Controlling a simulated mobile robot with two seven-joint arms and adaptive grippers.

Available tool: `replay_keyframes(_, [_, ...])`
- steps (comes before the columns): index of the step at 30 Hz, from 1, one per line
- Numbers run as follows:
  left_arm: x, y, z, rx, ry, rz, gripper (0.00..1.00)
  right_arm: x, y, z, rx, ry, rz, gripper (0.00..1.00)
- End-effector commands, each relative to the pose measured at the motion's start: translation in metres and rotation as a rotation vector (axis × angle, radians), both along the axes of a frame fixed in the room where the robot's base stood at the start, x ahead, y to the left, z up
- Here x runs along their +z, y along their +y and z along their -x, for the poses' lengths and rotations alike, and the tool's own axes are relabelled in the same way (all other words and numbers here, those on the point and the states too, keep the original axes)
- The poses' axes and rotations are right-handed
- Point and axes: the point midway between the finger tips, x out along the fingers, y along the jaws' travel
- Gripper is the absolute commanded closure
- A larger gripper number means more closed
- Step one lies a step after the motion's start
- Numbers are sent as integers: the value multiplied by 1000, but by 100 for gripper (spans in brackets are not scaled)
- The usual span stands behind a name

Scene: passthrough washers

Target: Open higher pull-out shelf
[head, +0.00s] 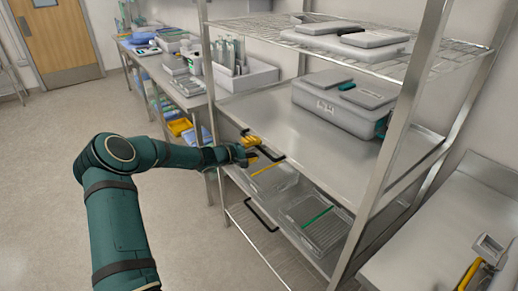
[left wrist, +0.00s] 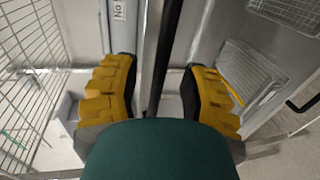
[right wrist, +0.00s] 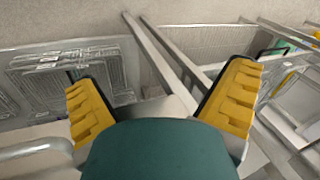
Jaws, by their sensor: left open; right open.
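The higher pull-out shelf (head: 272,178) sits under the steel worktop of the rack, with a black handle (head: 268,155) on its front. My left gripper (head: 251,152) is at this handle. In the left wrist view my left gripper (left wrist: 162,92) is open, and a dark bar (left wrist: 163,50), seemingly the handle, runs between its spread yellow fingers. I cannot tell whether they touch it. A lower pull-out shelf with its own black handle (head: 262,215) is below. My right gripper (right wrist: 165,88) is open and empty; part of it shows at the head view's lower right.
A grey case (head: 335,105) stands on the worktop, and a white bin (head: 250,76) is behind it to the left. A steel upright (head: 385,150) rises at the rack's near right corner. A steel table (head: 430,240) is at the right. The floor at left is free.

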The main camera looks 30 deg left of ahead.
Motion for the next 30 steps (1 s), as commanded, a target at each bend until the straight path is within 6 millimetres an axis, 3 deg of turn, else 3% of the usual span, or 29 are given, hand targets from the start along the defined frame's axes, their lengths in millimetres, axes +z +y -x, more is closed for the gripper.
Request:
replay_keyframes(6, [-4, -7, -17, 0, 0, 0, 57, 0, 0, 0, 0, 0, 0, 0])
replay_keyframes(16, [-5, -8, -19, 0, 1, 0, 57, 0, 0, 0, 0, 0, 0, 0])
replay_keyframes(17, [-4, -8, -19, 0, 1, 0, 61, 0, 0, 0, 0, 0, 0, 0])
replay_keyframes(20, [-4, -8, -19, 0, 1, 0, 96, 0, 0, 0, 0, 0, 0, 0])
replay_keyframes(21, [-4, -8, -19, 0, 1, 0, 100, 0, 0, 0, 0, 0, 0, 0])
replay_keyframes(30, [-5, -6, -15, 1, 2, -1, 100, -1, 0, 0, 0, 0, 0, 0])
